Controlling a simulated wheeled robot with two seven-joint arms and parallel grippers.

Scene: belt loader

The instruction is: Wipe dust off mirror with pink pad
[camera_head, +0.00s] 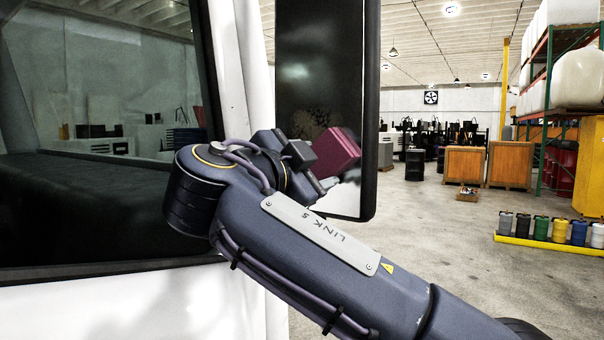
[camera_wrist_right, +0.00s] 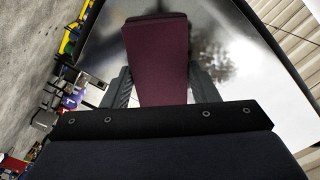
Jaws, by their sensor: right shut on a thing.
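The mirror (camera_head: 325,75) is a tall dark panel with a black frame beside the white vehicle. A brownish dust patch shows on its lower part, partly behind the pad. The pink pad (camera_head: 336,152) is a dark pink block at the mirror's lower half. My right gripper (camera_head: 307,160) is shut on the pad. In the right wrist view the pad (camera_wrist_right: 158,58) sticks out between the fingers (camera_wrist_right: 152,88) in front of the mirror's surface (camera_wrist_right: 225,50), where a dark smudge shows to its right. I cannot tell whether the pad touches the glass. My left gripper is not in view.
The vehicle's white body and window (camera_head: 100,140) stand close on the left. A row of coloured containers (camera_head: 560,230), wooden crates (camera_head: 465,163) and shelving (camera_head: 545,110) stand at the right and back. The floor right of the mirror is open.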

